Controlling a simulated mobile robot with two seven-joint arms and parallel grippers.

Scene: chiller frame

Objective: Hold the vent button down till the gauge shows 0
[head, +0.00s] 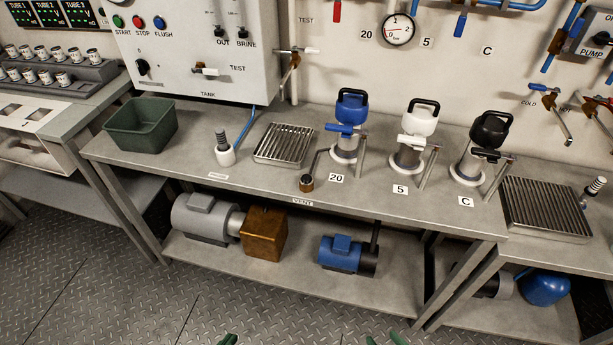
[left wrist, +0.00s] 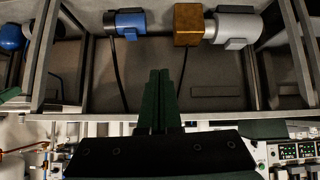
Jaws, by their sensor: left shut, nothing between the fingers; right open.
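The vent button (head: 306,183) is a short brown-and-dark knob on the bench top near its front edge, behind a small label that seems to read VENT (head: 302,202). Nothing touches it. The round white gauge (head: 398,29) is on the back wall; its needle is too small to read surely. My left gripper (head: 228,340) shows only as green fingertips at the bottom edge, well in front of and below the bench top. In the left wrist view its green fingers (left wrist: 160,100) are shut together, empty. My right gripper (head: 385,340) is open and empty at the bottom edge.
Blue, white and black-handled canisters (head: 346,125) stand right of the button, beside a slatted drain tray (head: 285,145). A green bin (head: 141,124) stands at the left. The lower shelf holds motors and a brown box (head: 264,233). The floor in front is clear.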

